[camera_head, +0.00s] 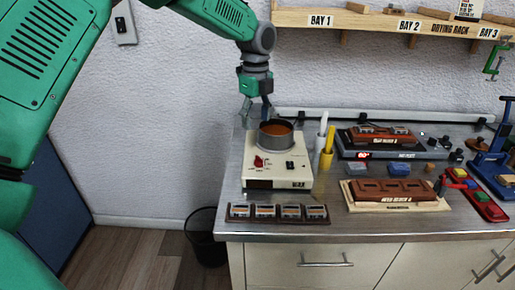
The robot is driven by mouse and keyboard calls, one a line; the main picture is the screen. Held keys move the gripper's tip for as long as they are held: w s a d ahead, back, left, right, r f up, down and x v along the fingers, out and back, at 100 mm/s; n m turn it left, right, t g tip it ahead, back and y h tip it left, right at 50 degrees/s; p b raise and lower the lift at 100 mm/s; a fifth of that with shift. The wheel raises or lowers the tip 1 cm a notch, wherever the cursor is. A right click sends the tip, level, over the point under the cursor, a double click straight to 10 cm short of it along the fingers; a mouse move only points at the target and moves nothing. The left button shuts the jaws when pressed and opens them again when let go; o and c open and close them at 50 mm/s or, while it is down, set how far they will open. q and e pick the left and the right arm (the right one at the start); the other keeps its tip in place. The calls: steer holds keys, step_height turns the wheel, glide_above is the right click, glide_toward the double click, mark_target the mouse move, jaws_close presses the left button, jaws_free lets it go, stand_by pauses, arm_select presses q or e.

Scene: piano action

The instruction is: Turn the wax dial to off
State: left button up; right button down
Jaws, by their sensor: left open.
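The wax warmer (296,178) is a cream box labelled WAX on the left part of the metal bench. A grey pot of orange-brown wax (277,134) stands on its top. A red dial (259,162) sits on the sloping front of the warmer, left of a black switch (290,165). The dial is too small for me to read its setting. My left gripper (256,112) hangs open and empty, pointing down just behind and left of the pot, above and behind the dial. I cannot tell if it touches the pot. My right gripper is not in view.
A dark tray of small blocks (278,220) lies along the bench's front edge. White and yellow tubes (327,148) stand right of the warmer. Right of them are a grey hot plate (405,152) and a wooden jig (395,204). The drying rack shelf (375,23) hangs above.

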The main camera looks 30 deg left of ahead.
mark_target(258, 157)
arm_select(q)
steer(key=d+f, duration=0.1)
steer(key=f, duration=0.2)
steer(key=d+f, duration=0.1)
steer(key=shift+s+d+f, duration=0.1)
steer(key=shift+d+f, duration=0.05)
steer(key=shift+d, duration=0.15)
steer(key=f, duration=0.4)
steer(key=shift+w, duration=0.2)
steer(key=a+f, duration=0.2)
steer(key=f, duration=0.1)
steer(key=a+f, duration=0.1)
steer(key=f, duration=0.1)
steer(key=shift+f, duration=0.2)
steer(key=shift+d, duration=0.25)
steer(key=shift+d+r, duration=0.25)
steer(key=shift+d, duration=0.6)
steer(key=shift+d+r, duration=0.1)
steer(key=shift+d, duration=0.2)
steer(key=c, duration=0.5)
steer(key=shift+r, duration=0.1)
jaws_close()
steer(key=shift+a, duration=0.7)
steer(key=shift+a+f, duration=0.2)
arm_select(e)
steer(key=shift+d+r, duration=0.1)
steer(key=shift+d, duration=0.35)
